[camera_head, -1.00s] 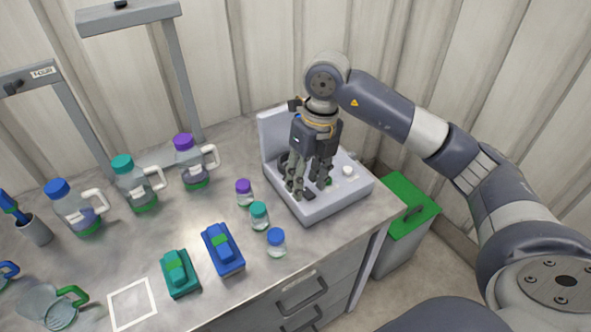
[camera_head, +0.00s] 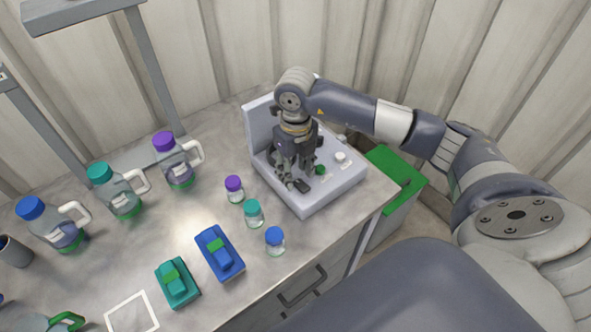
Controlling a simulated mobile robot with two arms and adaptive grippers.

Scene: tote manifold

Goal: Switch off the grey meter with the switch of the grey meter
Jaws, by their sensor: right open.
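The grey meter (camera_head: 318,201) is a pale grey box with an upright back panel, standing at the right end of the bench. A small dark part (camera_head: 302,186), possibly its switch, shows on its top near the front edge, beside my fingertips. A green knob (camera_head: 320,170) and a white knob (camera_head: 340,157) sit on its top to the right. My right gripper (camera_head: 291,182) is open and points down over the meter's top. Its fingers hide part of the top, and I cannot tell whether they touch it. My left gripper is not in view.
Small vials with purple (camera_head: 233,183), teal (camera_head: 252,207) and blue (camera_head: 274,235) caps stand close left of the meter. Blue (camera_head: 220,258) and teal (camera_head: 176,284) devices lie nearer the front. Capped jugs (camera_head: 178,166) stand behind. A green-lidded bin (camera_head: 401,186) is beside the bench.

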